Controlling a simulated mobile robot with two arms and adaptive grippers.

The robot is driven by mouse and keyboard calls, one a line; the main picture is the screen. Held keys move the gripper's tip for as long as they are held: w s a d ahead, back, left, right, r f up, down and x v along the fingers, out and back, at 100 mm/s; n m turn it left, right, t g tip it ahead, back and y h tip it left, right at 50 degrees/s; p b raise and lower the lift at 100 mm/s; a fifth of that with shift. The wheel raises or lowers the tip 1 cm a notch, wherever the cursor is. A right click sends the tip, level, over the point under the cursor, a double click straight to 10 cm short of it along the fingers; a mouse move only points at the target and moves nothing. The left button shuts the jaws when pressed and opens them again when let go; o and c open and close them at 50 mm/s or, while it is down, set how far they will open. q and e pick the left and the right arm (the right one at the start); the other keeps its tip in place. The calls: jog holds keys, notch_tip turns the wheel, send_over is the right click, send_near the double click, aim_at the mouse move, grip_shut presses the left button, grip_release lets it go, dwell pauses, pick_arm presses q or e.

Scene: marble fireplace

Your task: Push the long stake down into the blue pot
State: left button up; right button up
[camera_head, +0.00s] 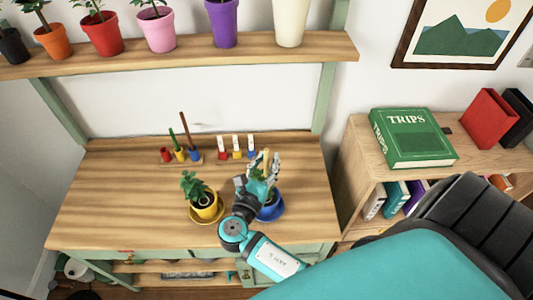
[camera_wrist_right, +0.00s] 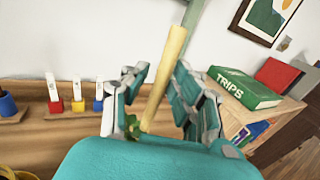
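The blue pot (camera_head: 268,212) stands on a saucer on the wooden bench, partly hidden by my right arm. A pale yellow long stake (camera_wrist_right: 164,75) rises, slightly tilted, between the fingers of my right gripper (camera_wrist_right: 160,98) in the wrist view. Its lower end is hidden behind the gripper, with green leaves beside it. The fingers stand apart on both sides of the stake, with a gap visible. In the head view, my right gripper (camera_head: 262,170) is over the blue pot. My left gripper is not in view.
A yellow pot (camera_head: 205,207) with a plant stands left of the blue pot. Behind are two small racks (camera_head: 182,160) (camera_head: 238,158) with coloured holders. A shelf (camera_head: 180,50) of pots hangs above. A bookcase (camera_head: 358,150) with a green book (camera_head: 412,138) stands right.

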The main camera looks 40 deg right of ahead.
jog(key=shift+o, duration=0.2)
jog(key=shift+a, duration=0.1)
jog(key=v, duration=1.2)
dwell(0.4)
